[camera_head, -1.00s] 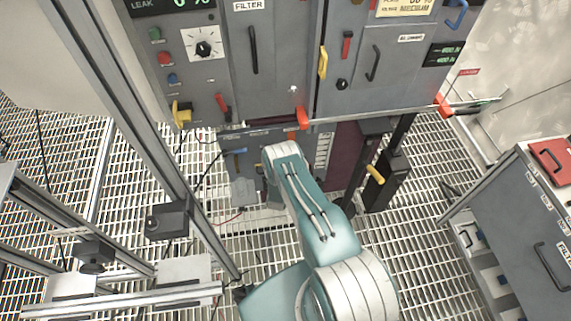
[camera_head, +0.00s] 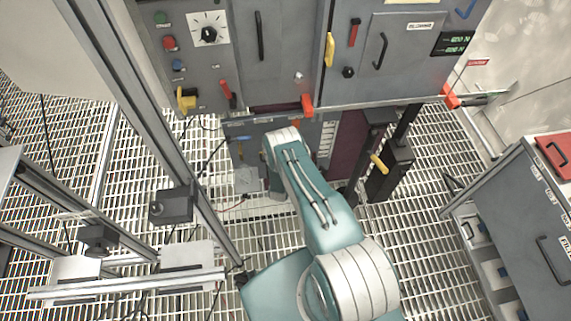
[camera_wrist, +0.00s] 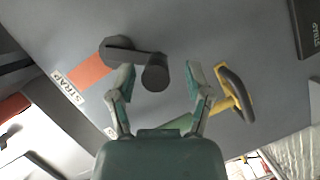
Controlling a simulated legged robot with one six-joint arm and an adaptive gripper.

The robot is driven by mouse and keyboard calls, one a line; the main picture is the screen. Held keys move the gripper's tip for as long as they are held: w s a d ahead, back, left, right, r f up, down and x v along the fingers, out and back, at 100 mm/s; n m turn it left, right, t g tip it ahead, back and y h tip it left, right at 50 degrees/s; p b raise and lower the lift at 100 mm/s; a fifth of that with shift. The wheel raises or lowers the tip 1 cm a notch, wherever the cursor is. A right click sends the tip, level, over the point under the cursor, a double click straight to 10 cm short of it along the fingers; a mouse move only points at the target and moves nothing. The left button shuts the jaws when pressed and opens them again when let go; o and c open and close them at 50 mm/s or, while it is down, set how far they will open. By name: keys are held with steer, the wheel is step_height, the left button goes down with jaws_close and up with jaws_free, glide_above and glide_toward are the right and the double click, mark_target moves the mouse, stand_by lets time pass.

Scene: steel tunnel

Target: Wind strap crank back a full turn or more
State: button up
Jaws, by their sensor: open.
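The strap crank (camera_wrist: 133,52) shows in the wrist view as a dark arm on a round hub, with a thick cylindrical knob (camera_wrist: 155,74) at its right end. An orange strap (camera_wrist: 85,71) runs from the hub down-left to a white STRAP label (camera_wrist: 68,86). My gripper (camera_wrist: 160,73) is open, its two green fingers to the left and right of the knob. I cannot tell whether the knob is in depth between the fingertips or beyond them. In the head view my arm hides the crank and gripper.
A yellow bracket with a black handle (camera_wrist: 236,94) is just right of my right finger. In the head view the grey cabinet (camera_head: 283,60) overhangs the lower panel (camera_head: 240,150). A dark post with a yellow handle (camera_head: 379,164) stands right of my arm. Grating covers the floor.

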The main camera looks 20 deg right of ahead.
steer(key=v, duration=1)
steer(key=shift+s+a, duration=0.2)
steer(key=shift+a, duration=0.1)
